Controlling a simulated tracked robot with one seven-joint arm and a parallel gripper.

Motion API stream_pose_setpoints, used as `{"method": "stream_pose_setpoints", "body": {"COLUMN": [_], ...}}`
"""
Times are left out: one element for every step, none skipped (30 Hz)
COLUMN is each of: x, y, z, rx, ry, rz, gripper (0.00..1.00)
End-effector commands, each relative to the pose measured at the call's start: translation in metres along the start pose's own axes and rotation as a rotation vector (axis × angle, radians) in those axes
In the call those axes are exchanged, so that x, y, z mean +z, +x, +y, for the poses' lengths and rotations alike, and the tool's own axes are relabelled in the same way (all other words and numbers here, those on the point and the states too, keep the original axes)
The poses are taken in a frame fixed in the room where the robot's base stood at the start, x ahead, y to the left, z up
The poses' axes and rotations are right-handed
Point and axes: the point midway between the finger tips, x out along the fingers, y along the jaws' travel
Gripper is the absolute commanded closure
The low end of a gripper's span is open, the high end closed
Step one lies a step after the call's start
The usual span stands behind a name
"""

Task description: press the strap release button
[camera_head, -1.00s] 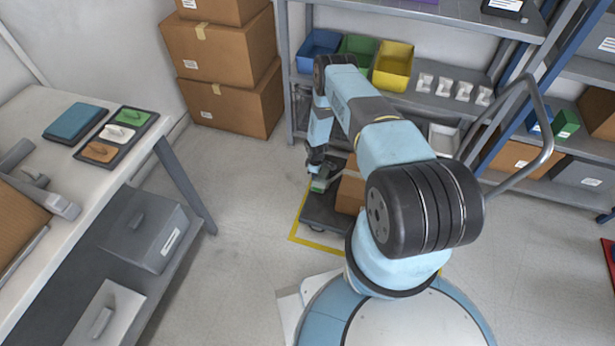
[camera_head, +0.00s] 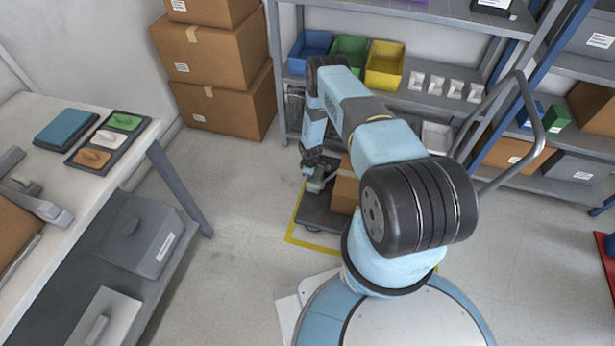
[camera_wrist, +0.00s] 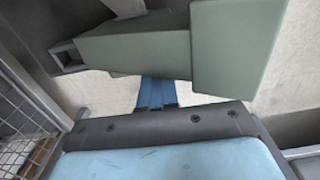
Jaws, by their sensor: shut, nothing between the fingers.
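My gripper (camera_head: 316,182) is shut and empty. In the head view it is at the end of my lowered arm, over the left part of a dark platform trolley (camera_head: 322,216), beside a cardboard box (camera_head: 345,194). In the wrist view, a grey-green block (camera_wrist: 236,48) with a tapered part to its left fills the upper right, close to the camera. A short blue band (camera_wrist: 156,92) shows below it; I cannot tell if it is the strap. I cannot make out the release button in either view. I cannot tell whether the gripper touches anything.
Yellow floor tape (camera_head: 312,246) edges the trolley's spot. A shelf rack with blue, green and yellow bins (camera_head: 384,66) stands behind, with stacked cartons (camera_head: 225,100) to its left. A workbench (camera_head: 40,118) is at the left. The floor between bench and trolley is clear.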

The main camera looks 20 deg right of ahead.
Motion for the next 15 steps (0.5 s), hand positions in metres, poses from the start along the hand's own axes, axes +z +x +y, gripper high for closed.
{"method": "stream_pose_setpoints", "body": {"x": [-0.002, -0.003, -0.003, -0.004, -0.004, -0.004, -0.005, -0.005, -0.005, -0.005, -0.005, -0.006, -0.006, -0.005, -0.006], "y": [-0.009, -0.015, -0.022, -0.027, -0.032, -0.038, -0.043, -0.048, -0.055, -0.06, -0.065, -0.071, -0.076, -0.081, -0.088], "z": [0.002, 0.004, 0.005, 0.006, 0.007, 0.007, 0.007, 0.007, 0.007, 0.008, 0.008, 0.008, 0.009, 0.008, 0.009], "rx": [0.004, 0.007, 0.008, 0.01, 0.013, 0.012, 0.013, 0.013, 0.014, 0.015, 0.015, 0.015, 0.016, 0.015, 0.016], "ry": [-0.001, -0.001, -0.001, -0.001, -0.001, 0.0, 0.0, 0.0, 0.0, 0.0, 0.0, 0.0, 0.0, -0.001, -0.001], "rz": [0.002, 0.004, 0.005, 0.006, 0.007, 0.007, 0.008, 0.008, 0.008, 0.009, 0.009, 0.009, 0.01, 0.009, 0.01], "gripper": [1.0, 1.0, 1.0, 1.0, 1.0, 1.0, 1.0, 1.0, 1.0, 1.0, 1.0, 1.0, 1.0, 1.0, 1.0]}}
